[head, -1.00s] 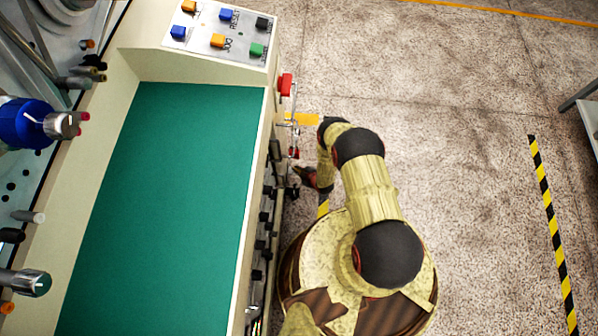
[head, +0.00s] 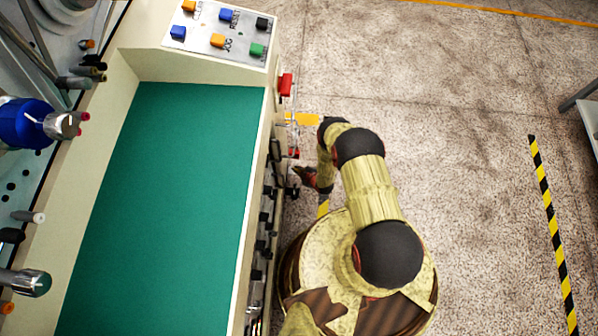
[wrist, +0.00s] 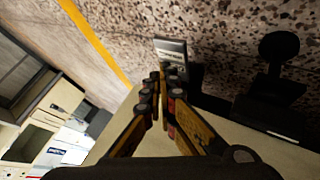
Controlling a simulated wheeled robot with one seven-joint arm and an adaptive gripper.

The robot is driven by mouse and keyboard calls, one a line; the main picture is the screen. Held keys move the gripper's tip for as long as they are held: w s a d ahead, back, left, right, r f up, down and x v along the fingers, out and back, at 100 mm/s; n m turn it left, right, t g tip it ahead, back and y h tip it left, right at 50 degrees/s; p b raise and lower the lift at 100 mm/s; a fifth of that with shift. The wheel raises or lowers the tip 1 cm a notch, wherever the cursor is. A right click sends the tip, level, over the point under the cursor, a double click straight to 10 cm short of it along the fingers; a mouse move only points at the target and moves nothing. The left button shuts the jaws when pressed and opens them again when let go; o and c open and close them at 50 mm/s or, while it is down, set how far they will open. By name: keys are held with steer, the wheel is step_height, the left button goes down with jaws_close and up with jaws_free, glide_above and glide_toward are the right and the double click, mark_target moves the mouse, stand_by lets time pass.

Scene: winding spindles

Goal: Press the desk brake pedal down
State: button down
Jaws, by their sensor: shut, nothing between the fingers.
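My gripper (wrist: 163,84) is shut and empty in the wrist view, its yellow fingers meeting at dark tips. A small grey plate with a pale edge (wrist: 171,48), which looks like the brake pedal, lies just beyond the fingertips above the speckled floor. I cannot tell whether the tips touch it or whether it is pressed. In the head view my gripper (head: 301,174) is low beside the desk's right side, partly hidden by my arm. The pedal cannot be made out clearly there.
The desk has a green top (head: 165,200), a button panel (head: 218,32) and a red button (head: 286,84) at its corner. Several dark handles (head: 265,217) line its side. Open floor (head: 460,130) lies to the right, with a striped line (head: 553,230).

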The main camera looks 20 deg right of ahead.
steer(key=shift+f, duration=0.1)
steer(key=shift+f, duration=0.3)
steer(key=shift+f, duration=1.15)
stand_by(1.2)
steer(key=shift+r, duration=0.1)
steer(key=shift+r+p, duration=0.95)
steer(key=shift+r, duration=0.6)
steer(key=shift+r+p, duration=1.75)
steer(key=shift+r, duration=0.75)
